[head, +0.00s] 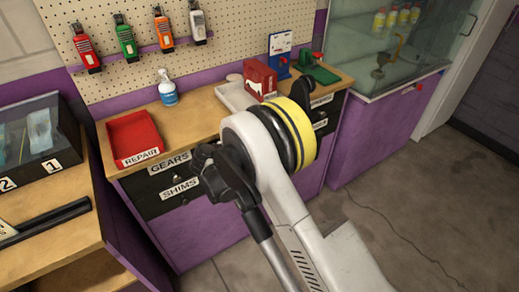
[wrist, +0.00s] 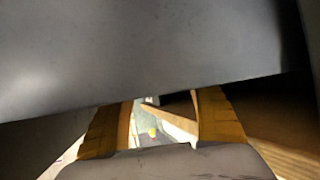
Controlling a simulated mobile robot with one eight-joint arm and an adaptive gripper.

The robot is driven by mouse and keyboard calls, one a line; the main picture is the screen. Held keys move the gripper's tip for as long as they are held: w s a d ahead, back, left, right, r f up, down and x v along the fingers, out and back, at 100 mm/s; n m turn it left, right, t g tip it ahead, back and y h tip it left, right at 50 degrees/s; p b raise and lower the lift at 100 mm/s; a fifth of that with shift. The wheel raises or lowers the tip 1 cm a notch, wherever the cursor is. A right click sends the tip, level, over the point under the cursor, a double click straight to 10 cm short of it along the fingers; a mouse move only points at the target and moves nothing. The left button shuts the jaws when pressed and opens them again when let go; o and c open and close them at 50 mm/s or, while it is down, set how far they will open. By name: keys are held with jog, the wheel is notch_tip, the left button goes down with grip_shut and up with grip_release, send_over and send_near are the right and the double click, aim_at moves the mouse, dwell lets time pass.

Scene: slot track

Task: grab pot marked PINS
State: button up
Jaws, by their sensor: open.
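No pot with a PINS label can be made out in either view. My arm covers the middle of the head view and hides part of the bench behind it. In the wrist view the two yellow fingers of my gripper (wrist: 167,112) stand apart with nothing seen between them. A large grey surface fills the top of that view, and I cannot tell what it is.
The wooden bench (head: 190,123) carries a red REPAIR tray (head: 133,132), a spray bottle (head: 167,88), a white tray (head: 233,97) and a red box (head: 260,77). Drawers marked GEARS (head: 170,163) and SHIMS (head: 180,189) sit below. The floor (head: 430,200) at right is clear.

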jog(key=b+x, duration=0.2)
jog(key=x, duration=0.3)
jog(key=shift+f, duration=0.1)
jog(key=shift+a, duration=0.1)
jog(key=shift+c, duration=0.2)
jog(key=c, duration=1.2)
jog(key=shift+c, duration=0.2)
